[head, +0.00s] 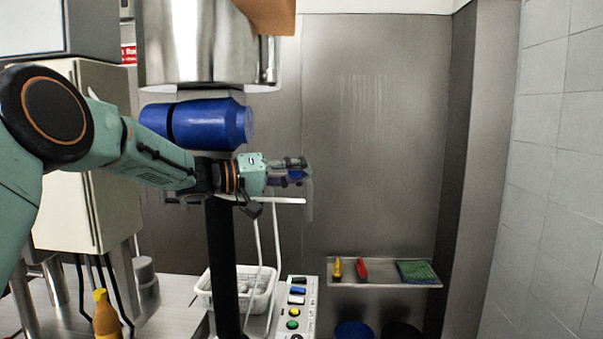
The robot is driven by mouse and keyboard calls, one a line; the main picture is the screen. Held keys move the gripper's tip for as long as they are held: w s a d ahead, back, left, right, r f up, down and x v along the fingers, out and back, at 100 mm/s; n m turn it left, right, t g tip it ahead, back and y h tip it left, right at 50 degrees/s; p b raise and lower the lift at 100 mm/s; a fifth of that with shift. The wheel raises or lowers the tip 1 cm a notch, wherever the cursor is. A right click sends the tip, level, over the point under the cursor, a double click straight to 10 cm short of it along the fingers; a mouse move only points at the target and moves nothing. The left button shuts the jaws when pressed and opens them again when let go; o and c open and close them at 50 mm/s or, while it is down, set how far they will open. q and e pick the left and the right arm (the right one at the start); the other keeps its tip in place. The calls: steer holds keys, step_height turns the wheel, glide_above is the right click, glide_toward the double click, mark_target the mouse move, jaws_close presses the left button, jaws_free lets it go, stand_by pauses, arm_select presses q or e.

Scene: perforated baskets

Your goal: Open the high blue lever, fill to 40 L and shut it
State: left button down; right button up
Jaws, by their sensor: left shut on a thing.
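My left arm reaches in from the left, and my left gripper (292,172) is shut on a small blue piece, the blue lever (296,175). The lever is mostly covered by the fingers, so I cannot tell its exact angle. White pipes (279,200) show just below the gripper. A large blue cylinder (222,124) lies sideways above and behind my forearm, under a shiny steel vessel (205,45). No readable litre display shows. My right gripper is not in view.
Below stands a white perforated basket (266,299) beside a panel with coloured buttons (295,325). An orange bottle (105,318) stands at lower left. A wall shelf (380,284) holds yellow, red and green items. A blue bucket (353,331) is under it. The wall area right of the gripper is clear.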

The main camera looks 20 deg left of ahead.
arm_select(q)
steer(key=c, duration=1.5)
jaws_free()
steer(key=shift+r, duration=0.2)
steer(key=o, duration=0.4)
steer(key=shift+s, duration=0.15)
steer(key=shift+o, duration=0.3)
steer(key=shift+f, duration=0.1)
steer(key=shift+a, duration=0.1)
steer(key=v, duration=1.1)
steer(key=shift+s+a, duration=0.2)
steer(key=shift+s+a, duration=0.1)
